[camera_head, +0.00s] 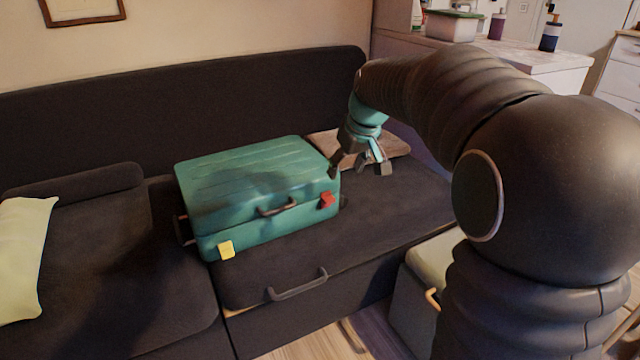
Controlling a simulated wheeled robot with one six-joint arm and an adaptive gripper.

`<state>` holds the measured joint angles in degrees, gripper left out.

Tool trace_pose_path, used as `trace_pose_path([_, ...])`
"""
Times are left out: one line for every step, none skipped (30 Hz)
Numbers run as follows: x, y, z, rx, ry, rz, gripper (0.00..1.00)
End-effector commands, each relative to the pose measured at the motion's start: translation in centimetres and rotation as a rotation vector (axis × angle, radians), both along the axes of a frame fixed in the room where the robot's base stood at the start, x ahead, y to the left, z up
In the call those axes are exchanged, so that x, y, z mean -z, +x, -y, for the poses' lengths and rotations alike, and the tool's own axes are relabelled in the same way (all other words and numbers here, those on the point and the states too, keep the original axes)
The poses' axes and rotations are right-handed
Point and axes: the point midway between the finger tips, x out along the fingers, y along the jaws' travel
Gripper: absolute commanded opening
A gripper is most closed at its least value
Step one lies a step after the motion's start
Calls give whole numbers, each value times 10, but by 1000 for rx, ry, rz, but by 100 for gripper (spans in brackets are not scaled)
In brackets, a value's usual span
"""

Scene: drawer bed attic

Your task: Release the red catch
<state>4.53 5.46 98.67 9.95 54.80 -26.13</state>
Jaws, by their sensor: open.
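A teal suitcase (255,180) lies flat on the dark sofa, its lid down. The red catch (327,200) is on the right part of its front side, across the lid seam. A yellow catch (226,250) is on the left part of the same side, with a dark handle (278,207) between them. My gripper (361,172) is open and empty, pointing down at the right end of the suitcase. In the picture it is above and to the right of the red catch, apart from it. Whether it touches the suitcase edge I cannot tell.
The dark sofa seat (405,200) is free to the right of the suitcase. A brown cushion (385,152) lies behind my gripper. A seat-front handle (297,285) sticks out below the suitcase. A pale pillow (22,255) lies at far left.

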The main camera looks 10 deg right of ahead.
Motion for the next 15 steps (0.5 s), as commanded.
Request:
trace_pose_path([7, 15, 2, -11, 1, -4, 58])
trace_pose_path([10, 22, 3, -18, 0, -5, 58])
trace_pose_path([13, 30, 4, -26, 1, -7, 58])
trace_pose_path([15, 34, 5, -31, 1, -7, 58])
trace_pose_path([17, 39, 5, -35, 2, -7, 58])
trace_pose_path([19, 43, 6, -41, 1, -8, 58])
trace_pose_path([20, 45, 6, -43, 1, -8, 58])
trace_pose_path([21, 47, 6, -44, 2, -8, 58])
trace_pose_path([23, 49, 6, -46, 2, -8, 58])
trace_pose_path([24, 50, 6, -48, 3, -8, 58])
trace_pose_path([26, 51, 6, -48, 3, -8, 58])
trace_pose_path([29, 53, 5, -49, 3, -9, 58])
trace_pose_path([33, 54, 5, -49, 3, -9, 58])
trace_pose_path([36, 55, 4, -49, 3, -9, 58])
trace_pose_path([42, 57, 3, -49, 2, -10, 58])
